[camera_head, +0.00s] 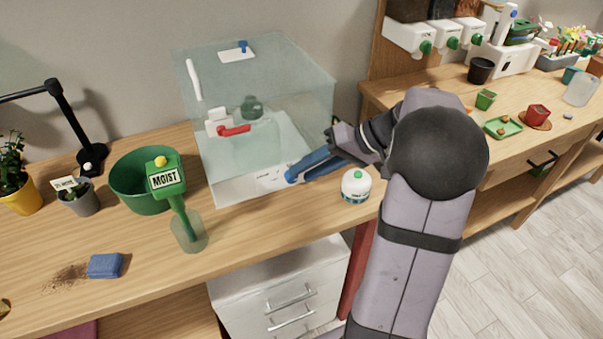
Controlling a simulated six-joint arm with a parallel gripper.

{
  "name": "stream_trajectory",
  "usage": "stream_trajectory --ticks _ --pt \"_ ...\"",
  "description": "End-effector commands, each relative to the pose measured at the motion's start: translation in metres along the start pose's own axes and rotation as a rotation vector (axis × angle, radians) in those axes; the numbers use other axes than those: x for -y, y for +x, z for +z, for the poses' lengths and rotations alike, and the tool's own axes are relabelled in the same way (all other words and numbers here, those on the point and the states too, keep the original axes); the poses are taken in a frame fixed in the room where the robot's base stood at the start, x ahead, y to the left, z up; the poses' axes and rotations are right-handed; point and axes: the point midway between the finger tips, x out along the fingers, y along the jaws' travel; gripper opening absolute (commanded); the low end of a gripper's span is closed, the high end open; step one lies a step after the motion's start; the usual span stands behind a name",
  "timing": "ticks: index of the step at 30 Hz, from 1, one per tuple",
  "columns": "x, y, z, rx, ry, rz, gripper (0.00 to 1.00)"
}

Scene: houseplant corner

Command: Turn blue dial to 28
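The blue dial (290,177) is on the white front base of a clear glass case, near its right front corner. It looks small from here, and its markings are too small to read. My gripper (299,172) reaches in from the right, with its long blue fingers pointing left and their tips right at the dial. The fingertips and the dial are similar in colour and overlap, so I cannot tell whether the fingers are closed on it or only beside it.
The glass case (262,85) holds a red lever (235,130). A green pot (139,181), a MOIST sign (167,180) and a blue sponge (105,266) are on the left. The table front is mostly clear.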

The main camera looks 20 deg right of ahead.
Motion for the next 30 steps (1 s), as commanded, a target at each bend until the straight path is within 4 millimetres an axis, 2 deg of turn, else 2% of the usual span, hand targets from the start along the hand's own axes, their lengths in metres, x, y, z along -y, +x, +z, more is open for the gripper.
stream_trajectory --ticks 6,12,27,30 --pt "-0.001 -0.03 0.0 -0.002 0.0 0.001 0.31" --pt "-0.001 -0.045 0.0 0.0 0.001 0.0 0.31" --pt "0.0 -0.047 0.001 0.003 0.001 0.001 0.31" --pt "0.001 -0.047 0.008 0.028 0.004 0.018 0.31"
